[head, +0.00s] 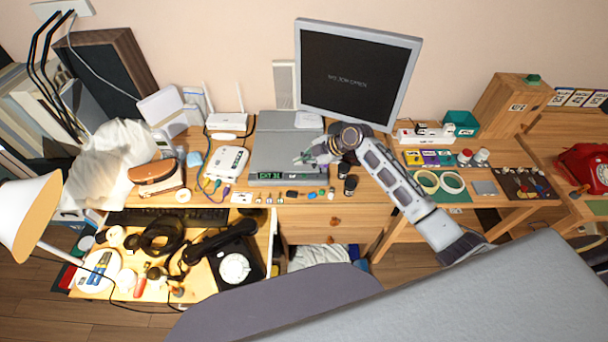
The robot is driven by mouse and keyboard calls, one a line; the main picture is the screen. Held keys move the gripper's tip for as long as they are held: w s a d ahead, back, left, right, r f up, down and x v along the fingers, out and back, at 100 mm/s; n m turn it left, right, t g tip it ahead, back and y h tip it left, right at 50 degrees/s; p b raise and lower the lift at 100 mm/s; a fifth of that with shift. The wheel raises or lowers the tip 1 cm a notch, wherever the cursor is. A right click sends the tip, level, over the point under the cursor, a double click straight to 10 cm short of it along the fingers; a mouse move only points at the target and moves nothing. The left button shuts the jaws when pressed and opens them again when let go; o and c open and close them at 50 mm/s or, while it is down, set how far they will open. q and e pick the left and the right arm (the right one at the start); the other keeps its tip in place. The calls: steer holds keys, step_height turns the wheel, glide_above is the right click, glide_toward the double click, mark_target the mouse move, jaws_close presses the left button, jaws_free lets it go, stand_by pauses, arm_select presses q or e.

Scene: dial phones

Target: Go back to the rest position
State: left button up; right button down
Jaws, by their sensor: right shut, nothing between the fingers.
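My right arm reaches in from the lower right, over the desk. My left gripper is not in this view. A black dial phone (235,266) lies on the pulled-out surface at the lower left, its handset (218,240) lying at a slant beside the dial. A red dial phone (585,168) stands on the table at the far right.
A monitor (352,75) stands behind the gripper. Small parts (292,194) lie in a row along the desk's front. A white lamp (28,215) stands at the left. Bare wood (370,205) shows right of the gripper.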

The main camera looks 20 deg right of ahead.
stand_by(0.7)
steer(key=s+a+f+m+g+h, duration=0.1)
steer(key=s+f+m, duration=0.15)
steer(key=s, duration=0.35)
steer(key=s+a+f+m+h, duration=0.1)
steer(key=s+a+f+m, duration=0.1)
steer(key=s+m, duration=0.35)
steer(key=s+d+r+m+h, duration=0.1)
steer(key=s+d+m+h, duration=0.3)
steer(key=s, duration=0.5)
steer(key=s+d+r+m+h, duration=0.1)
steer(key=s+d+r+m, duration=0.1)
steer(key=s+d+m, duration=0.5)
steer(key=s+a+f+n+g, duration=0.1)
steer(key=s+a+f, duration=0.1)
steer(key=f, duration=1.5)
steer(key=s+a+f+g, duration=0.1)
steer(key=s+f, duration=0.1)
steer(key=f, duration=1.4)
steer(key=s+d+f, duration=0.2)
steer(key=s+f, duration=0.8)
steer(key=s, duration=0.1)
steer(key=s+d+f+g, duration=0.1)
steer(key=s+d+f, duration=0.1)
steer(key=s+f, duration=0.8)
steer(key=shift+s+f+h, duration=0.15)
steer(key=shift+s+h, duration=0.15)
steer(key=shift+s, duration=0.5)
